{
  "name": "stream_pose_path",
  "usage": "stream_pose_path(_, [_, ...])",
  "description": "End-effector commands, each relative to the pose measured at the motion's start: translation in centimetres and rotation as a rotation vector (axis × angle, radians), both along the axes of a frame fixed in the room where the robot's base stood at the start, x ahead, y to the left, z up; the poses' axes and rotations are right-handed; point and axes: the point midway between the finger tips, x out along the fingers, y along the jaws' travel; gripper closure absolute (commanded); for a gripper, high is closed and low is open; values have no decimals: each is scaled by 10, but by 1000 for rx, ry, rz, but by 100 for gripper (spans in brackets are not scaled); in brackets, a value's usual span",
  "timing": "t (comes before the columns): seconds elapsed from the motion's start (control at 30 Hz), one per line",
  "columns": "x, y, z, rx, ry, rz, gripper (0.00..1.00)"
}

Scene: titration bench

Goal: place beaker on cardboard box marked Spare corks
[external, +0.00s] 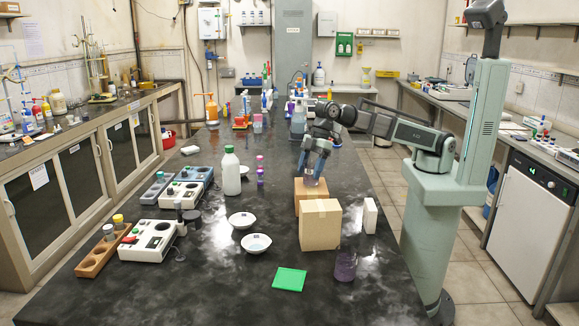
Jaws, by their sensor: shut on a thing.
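Two cardboard boxes stand on the dark bench: a larger front box (320,225) and a smaller rear box (299,197), partly hidden behind it. No marking can be read on either, so I cannot tell which is marked Spare corks. My gripper (313,174) points down over the rear box and is shut on a small, pale, see-through beaker (312,181). The beaker is just above or touching the rear box's top; I cannot tell which. Another clear vessel with purple contents (345,265) stands on the bench in front of the boxes.
A white box (370,215) stands right of the cardboard boxes. A green square (289,279) and two white dishes, one near (257,244) and one farther (241,220), lie to the left. A white bottle (231,172) and several instruments stand farther left.

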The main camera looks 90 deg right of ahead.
Motion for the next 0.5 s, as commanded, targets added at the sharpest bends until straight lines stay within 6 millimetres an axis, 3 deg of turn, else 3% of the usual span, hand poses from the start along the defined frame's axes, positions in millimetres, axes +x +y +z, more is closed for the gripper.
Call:
stream_pose_path(0.47, [0,0,-9,0,0,0,72])
stream_pose_path(0.5, [0,0,-10,0,0,0,36])
